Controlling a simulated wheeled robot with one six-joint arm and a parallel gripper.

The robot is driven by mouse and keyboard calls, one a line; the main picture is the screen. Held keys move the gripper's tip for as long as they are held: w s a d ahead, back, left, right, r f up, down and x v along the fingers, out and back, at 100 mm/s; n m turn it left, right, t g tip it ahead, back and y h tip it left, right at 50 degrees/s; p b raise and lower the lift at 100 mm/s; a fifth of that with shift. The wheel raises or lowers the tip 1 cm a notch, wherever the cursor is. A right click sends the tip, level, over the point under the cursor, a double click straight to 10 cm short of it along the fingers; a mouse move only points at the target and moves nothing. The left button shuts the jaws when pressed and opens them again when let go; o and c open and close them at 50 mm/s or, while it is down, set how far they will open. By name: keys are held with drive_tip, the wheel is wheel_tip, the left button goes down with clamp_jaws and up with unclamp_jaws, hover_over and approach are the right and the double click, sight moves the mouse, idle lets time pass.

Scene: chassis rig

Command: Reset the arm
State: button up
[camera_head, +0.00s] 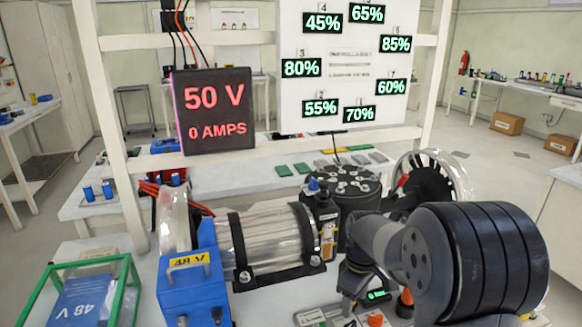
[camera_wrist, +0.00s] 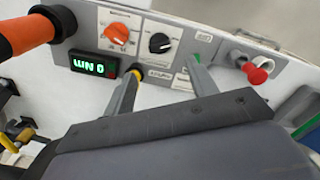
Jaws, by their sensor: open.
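My arm reaches in from the right in the head view. My gripper (camera_head: 350,298) points down over the front of the bench, partly hidden by my arm. In the wrist view my gripper (camera_wrist: 162,74) is open, with two grey fingers spread apart and nothing between them. Its fingers are just over a grey control panel (camera_wrist: 186,46); I cannot tell whether they touch it. The panel has an orange knob (camera_wrist: 117,33), a black knob (camera_wrist: 160,43) and a red knob (camera_wrist: 257,75). A small green display (camera_wrist: 94,65) sits beside them.
A blue 48 V block (camera_head: 189,285) and clear cylinder (camera_head: 277,243) stand left of my arm. A green-framed box (camera_head: 135,285) is at the front left. A dark round hub (camera_head: 350,200) and clear wheel (camera_head: 437,178) stand behind. An orange cylinder (camera_wrist: 26,35) borders the panel.

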sight(351, 324)
wheel_tip(351, 324, down, 9)
drive_tip(key=shift+r, duration=0.1)
drive_tip(key=shift+r+m, duration=0.15)
drive_tip(key=shift+m, duration=0.75)
drive_tip(key=m, duration=0.7)
drive_tip(key=shift+d, duration=0.1)
drive_tip(key=m, duration=0.9)
drive_tip(key=shift+p, duration=0.35)
drive_tip(key=shift+r, duration=0.95)
drive_tip(key=shift+d+r, duration=0.1)
